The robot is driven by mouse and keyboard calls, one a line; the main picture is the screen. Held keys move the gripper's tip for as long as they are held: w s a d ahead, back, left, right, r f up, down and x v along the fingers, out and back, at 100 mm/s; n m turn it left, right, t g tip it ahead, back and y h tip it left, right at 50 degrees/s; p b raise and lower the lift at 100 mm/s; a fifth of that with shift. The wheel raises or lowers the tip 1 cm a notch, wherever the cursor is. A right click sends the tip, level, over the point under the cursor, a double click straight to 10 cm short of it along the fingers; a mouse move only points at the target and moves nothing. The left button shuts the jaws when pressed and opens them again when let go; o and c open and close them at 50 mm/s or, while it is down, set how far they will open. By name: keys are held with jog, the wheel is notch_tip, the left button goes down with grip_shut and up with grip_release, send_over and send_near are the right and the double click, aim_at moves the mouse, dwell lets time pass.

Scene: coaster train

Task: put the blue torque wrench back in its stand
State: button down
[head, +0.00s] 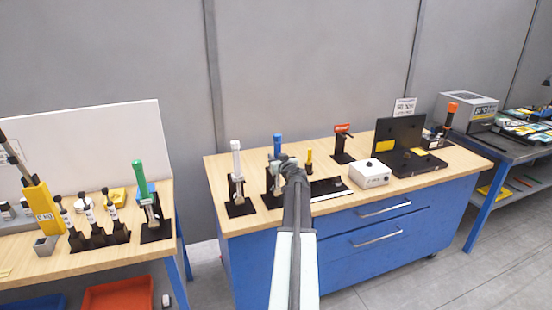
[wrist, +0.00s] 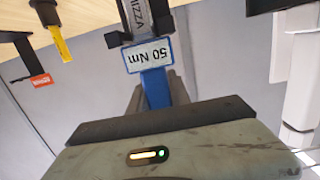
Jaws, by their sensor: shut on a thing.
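The blue torque wrench (head: 277,141) stands upright on the workbench side of the scene, blue handle up. In the wrist view its blue part (wrist: 156,90) and a "50 Nm" label (wrist: 148,57) show close in front of me. My gripper (head: 280,163) is shut on the wrench below its blue handle; its fingers (wrist: 150,30) show either side of the grey shaft. A black stand (head: 270,202) is directly below the wrench. My gripper and arm hide the wrench's lower part, so I cannot tell whether it is seated in the stand.
A white-handled wrench (head: 236,160) in a black stand is close on the left. A yellow-handled tool (head: 309,158) and a red-topped tool (head: 342,129) stand to the right. A white box (head: 370,174) and black case (head: 400,135) are farther right. A green-handled wrench (head: 139,178) is on the left bench.

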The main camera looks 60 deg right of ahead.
jog(key=shift+f, duration=0.2)
jog(key=c, duration=1.1)
grip_release()
jog(key=shift+s+a, duration=0.1)
jog(key=v, duration=0.7)
jog(key=shift+s+a+p, duration=0.2)
jog(key=shift+s+p, duration=0.05)
jog(key=shift+p, duration=0.05)
